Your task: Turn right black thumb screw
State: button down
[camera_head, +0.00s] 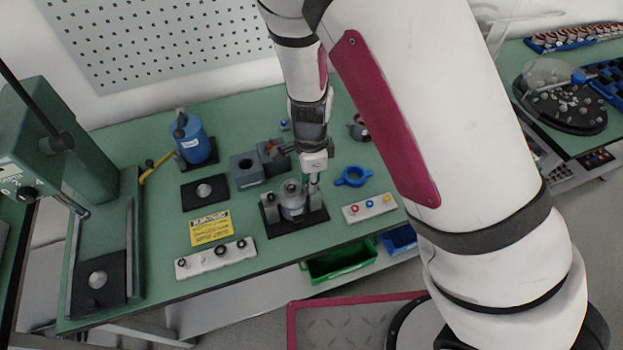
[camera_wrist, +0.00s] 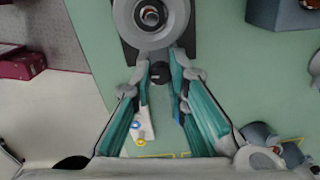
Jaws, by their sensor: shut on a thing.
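The black thumb screw (camera_wrist: 159,72) shows in the wrist view between my fingertips, beside a grey round part (camera_wrist: 125,12) with a copper-coloured centre. My gripper (camera_wrist: 160,68) is shut on this screw from both sides. In the head view my gripper (camera_head: 313,186) points down at the right side of the fixture, whose black base (camera_head: 274,229) carries the grey cylindrical part (camera_head: 292,203). The screw is hidden there by my fingers.
A white strip with black knobs (camera_head: 215,260) and a yellow label (camera_head: 210,228) lie left. Grey blocks (camera_head: 246,171) stand behind. The table's front edge is close.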

jog(key=shift+n, duration=0.6)
jog(key=c, duration=1.5)
grip_release()
jog(key=shift+c, duration=0.2)
notch_tip(320, 180, up, 12)
